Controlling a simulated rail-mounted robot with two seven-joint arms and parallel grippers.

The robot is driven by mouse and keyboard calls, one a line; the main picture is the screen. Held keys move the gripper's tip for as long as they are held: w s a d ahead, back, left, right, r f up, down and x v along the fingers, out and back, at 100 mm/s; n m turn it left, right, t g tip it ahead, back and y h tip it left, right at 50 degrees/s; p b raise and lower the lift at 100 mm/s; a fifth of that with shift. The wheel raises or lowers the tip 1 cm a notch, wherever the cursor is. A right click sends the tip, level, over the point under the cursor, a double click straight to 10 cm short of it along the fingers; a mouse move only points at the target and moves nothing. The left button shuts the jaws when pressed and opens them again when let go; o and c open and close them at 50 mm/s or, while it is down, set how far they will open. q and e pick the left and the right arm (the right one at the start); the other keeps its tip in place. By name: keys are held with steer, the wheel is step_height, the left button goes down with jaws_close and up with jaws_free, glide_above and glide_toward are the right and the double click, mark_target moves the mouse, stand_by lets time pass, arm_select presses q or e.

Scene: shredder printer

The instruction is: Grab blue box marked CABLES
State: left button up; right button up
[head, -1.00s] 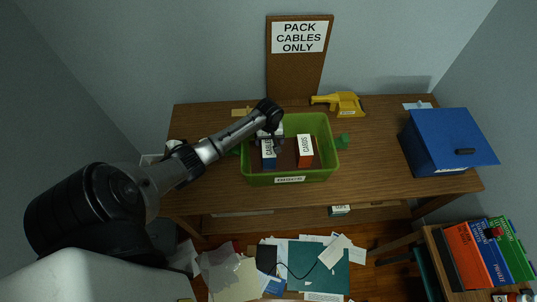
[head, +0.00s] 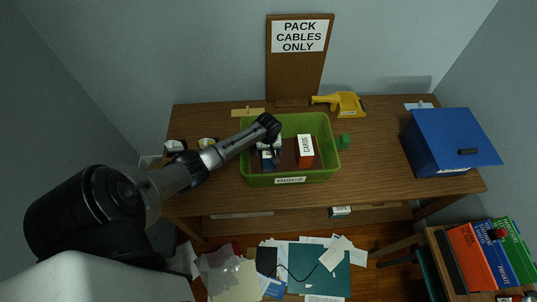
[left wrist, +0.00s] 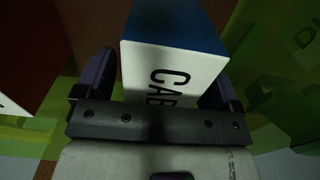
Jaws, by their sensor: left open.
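The blue box with a white label (left wrist: 172,70) stands between the two fingers of my left gripper (left wrist: 155,85) in the left wrist view; the letters "CAB" show on the label. In the head view the blue box (head: 267,163) sits at the left inside the green bin (head: 323,174), mostly hidden under my left gripper (head: 268,153). The left gripper is open, with one finger on each side of the box. Whether the fingers touch it cannot be told. My right gripper is not in view.
A red box marked CARDS (head: 306,150) stands right of the blue box in the same bin. The bin walls surround both boxes. A yellow tool (head: 345,103), a green block (head: 344,140) and a large blue box with a lid (head: 450,145) are on the wooden table (head: 375,165).

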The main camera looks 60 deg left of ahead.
arm_select(q)
steer(key=c, duration=1.1)
steer(key=shift+r, duration=0.1)
